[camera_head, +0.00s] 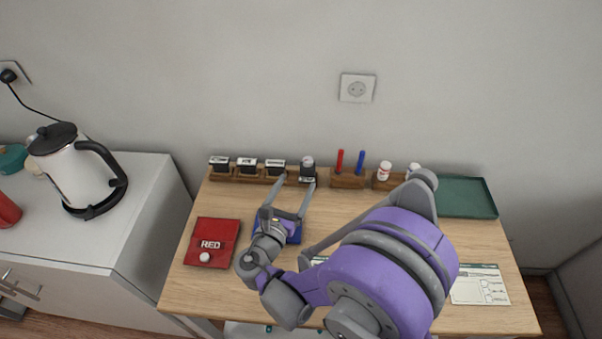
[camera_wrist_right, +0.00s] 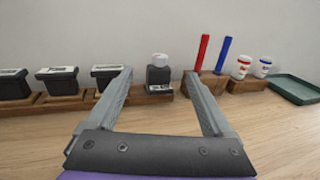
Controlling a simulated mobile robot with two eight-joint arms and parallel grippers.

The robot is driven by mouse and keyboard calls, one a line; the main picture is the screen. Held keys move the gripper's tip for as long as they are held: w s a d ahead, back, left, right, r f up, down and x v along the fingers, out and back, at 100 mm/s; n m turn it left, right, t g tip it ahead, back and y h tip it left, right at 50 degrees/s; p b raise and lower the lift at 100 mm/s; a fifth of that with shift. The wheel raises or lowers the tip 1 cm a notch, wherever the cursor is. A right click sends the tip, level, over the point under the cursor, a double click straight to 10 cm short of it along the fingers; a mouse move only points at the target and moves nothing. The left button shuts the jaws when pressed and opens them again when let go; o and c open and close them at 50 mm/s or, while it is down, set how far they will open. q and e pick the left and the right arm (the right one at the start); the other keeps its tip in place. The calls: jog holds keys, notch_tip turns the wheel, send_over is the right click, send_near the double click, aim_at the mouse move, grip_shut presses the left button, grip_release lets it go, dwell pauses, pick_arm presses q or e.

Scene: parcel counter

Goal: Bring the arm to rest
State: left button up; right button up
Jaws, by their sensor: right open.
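My right gripper (camera_head: 289,192) is open and empty over the wooden table (camera_head: 330,207), above a blue pad (camera_head: 291,236) and just in front of the row of wooden holders. Its two fingers also show in the right wrist view (camera_wrist_right: 164,88), spread apart with nothing between them. Beyond them stands a dark stamp or bottle with a pale top (camera_wrist_right: 159,70), apart from the fingers. My purple and grey right arm crosses the front of the table and hides part of it. My left gripper does not show.
A red pad marked RED (camera_head: 211,235) lies at left. Black stamps (camera_head: 247,166), red (camera_head: 339,161) and blue markers (camera_head: 360,162), and white bottles stand in holders along the back. A green tray (camera_head: 468,197) is back right, a form card (camera_head: 480,290) front right. A kettle (camera_head: 75,172) stands on the left counter.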

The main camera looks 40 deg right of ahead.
jog(key=shift+v, duration=1.45)
jog(key=shift+d, duration=0.1)
jog(key=shift+s+d+r+m+y, duration=0.2)
jog(key=shift+m+y, duration=0.1)
jog(key=shift+m, duration=0.1)
jog(key=s+d+m+g+y+p, duration=0.1)
jog(key=m, duration=0.1)
jog(key=s+m+g+y+p, duration=0.1)
jog(key=m+p, duration=0.1)
jog(key=shift+s+d, duration=0.1)
jog(key=shift+d, duration=0.3)
jog(key=s+m+g+y+p, duration=0.1)
jog(key=s+m, duration=0.1)
jog(key=m, duration=0.1)
jog(key=s+m+g+y+p, duration=0.1)
jog(key=s+m+y, duration=0.1)
jog(key=shift+a+m+y+p, duration=0.2)
jog(key=shift+m+y+p, duration=0.1)
jog(key=shift+m+p, duration=0.1)
jog(key=s+a+r+m+y+p, duration=0.2)
jog(key=s+a+m+y, duration=0.1)
jog(key=m, duration=0.4)
jog(key=s+a+r+m+y+p, duration=0.3)
jog(key=a+m+y, duration=0.2)
jog(key=a+m, duration=0.2)
jog(key=shift+s+r+g+y+p, duration=0.2)
jog(key=shift+s+g+y+p, duration=0.1)
jog(key=shift+y, duration=0.1)
